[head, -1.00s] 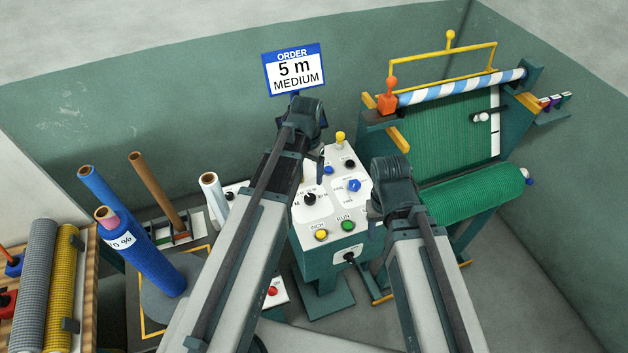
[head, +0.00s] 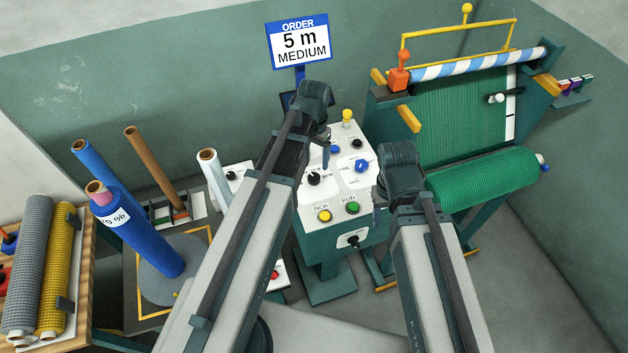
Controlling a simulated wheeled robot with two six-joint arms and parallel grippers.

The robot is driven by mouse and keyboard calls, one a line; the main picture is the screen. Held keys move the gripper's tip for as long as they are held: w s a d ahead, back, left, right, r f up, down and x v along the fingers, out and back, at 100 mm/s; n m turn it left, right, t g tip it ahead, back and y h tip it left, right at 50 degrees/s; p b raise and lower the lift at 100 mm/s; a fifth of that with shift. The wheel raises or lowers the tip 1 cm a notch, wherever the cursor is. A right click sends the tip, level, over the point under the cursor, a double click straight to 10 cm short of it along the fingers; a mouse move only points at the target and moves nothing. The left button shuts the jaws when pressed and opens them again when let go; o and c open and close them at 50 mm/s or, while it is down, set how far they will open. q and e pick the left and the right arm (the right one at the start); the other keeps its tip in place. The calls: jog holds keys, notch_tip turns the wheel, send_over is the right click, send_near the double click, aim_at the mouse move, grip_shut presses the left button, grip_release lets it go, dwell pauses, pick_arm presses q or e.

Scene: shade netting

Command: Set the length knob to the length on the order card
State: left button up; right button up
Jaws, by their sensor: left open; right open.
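The order card (head: 299,42) stands behind the machine and reads "ORDER 5 m MEDIUM". The white control panel (head: 335,195) carries a blue knob (head: 361,166), a black knob (head: 313,179) and a smaller black knob (head: 357,143). Their small labels are too blurred to tell which knob is for length. My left gripper (head: 325,147) is open and empty above the panel's left part, by the black knob. My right gripper (head: 388,182) is at the panel's right edge, right of the blue knob; its fingers are mostly hidden by its wrist, and it appears empty.
The panel also has a yellow INCH button (head: 324,216), a green RUN button (head: 352,208) and a yellow-topped post (head: 347,116). The green netting roll (head: 483,182) and its frame stand right. Blue rolls (head: 140,235) and a rack with grey and yellow rolls (head: 60,270) stand left.

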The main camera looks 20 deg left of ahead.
aim_at(314, 177)
pick_arm(q)
notch_tip(314, 177, down, 8)
jog(key=b, duration=0.7)
jog(key=shift+f, duration=0.2)
grip_shut()
